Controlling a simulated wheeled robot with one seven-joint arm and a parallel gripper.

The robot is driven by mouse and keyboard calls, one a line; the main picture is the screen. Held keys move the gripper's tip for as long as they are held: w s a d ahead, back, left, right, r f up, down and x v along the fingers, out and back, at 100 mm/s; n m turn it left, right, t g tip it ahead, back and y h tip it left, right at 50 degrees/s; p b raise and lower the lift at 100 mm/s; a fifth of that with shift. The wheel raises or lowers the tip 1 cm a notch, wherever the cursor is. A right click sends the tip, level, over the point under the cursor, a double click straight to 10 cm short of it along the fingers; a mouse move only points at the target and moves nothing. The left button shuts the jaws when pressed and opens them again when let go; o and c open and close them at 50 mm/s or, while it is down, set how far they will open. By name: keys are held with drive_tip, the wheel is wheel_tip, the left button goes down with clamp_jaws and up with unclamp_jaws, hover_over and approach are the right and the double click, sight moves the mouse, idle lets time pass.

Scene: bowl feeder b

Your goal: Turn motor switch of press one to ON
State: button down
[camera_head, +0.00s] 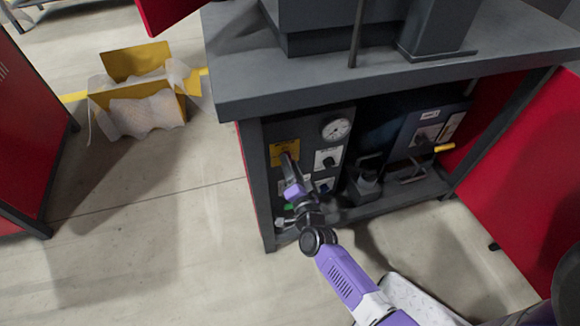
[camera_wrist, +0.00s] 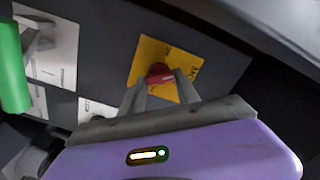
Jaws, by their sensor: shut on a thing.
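The press's control panel (camera_head: 309,160) is under the grey table top in the head view. A yellow plate on it (camera_head: 284,152) carries a red switch knob, which shows in the wrist view (camera_wrist: 160,72). My gripper (camera_head: 290,162) reaches up to this plate. In the wrist view my gripper (camera_wrist: 159,84) has its two grey fingers on either side of the red knob and is shut on it. The fingers hide part of the knob and plate. The plate's lettering is too small to read, and I cannot tell the knob's setting.
A round gauge (camera_head: 336,129) and white-labelled switches (camera_head: 328,159) sit right of the yellow plate. A green handle (camera_wrist: 13,66) is at the wrist view's left. The table top (camera_head: 235,95) overhangs the panel. A yellow box (camera_head: 140,92) stands on the floor at left.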

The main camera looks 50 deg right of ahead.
drive_tip(key=m+b, duration=0.1)
drive_tip(key=m, duration=0.2)
drive_tip(key=m+b, duration=0.1)
drive_tip(key=m, duration=0.2)
drive_tip(key=shift+s+f+m, duration=0.1)
drive_tip(key=shift+f+m, duration=0.1)
drive_tip(key=shift+m, duration=0.1)
idle(0.4)
drive_tip(key=c, duration=0.9)
unclamp_jaws()
drive_tip(key=shift+r, duration=0.1)
drive_tip(key=p+v, duration=0.1)
drive_tip(key=v, duration=0.6)
drive_tip(key=shift+s+a+p, duration=0.2)
drive_tip(key=shift+s+p, duration=0.1)
drive_tip(key=shift+p, duration=0.05)
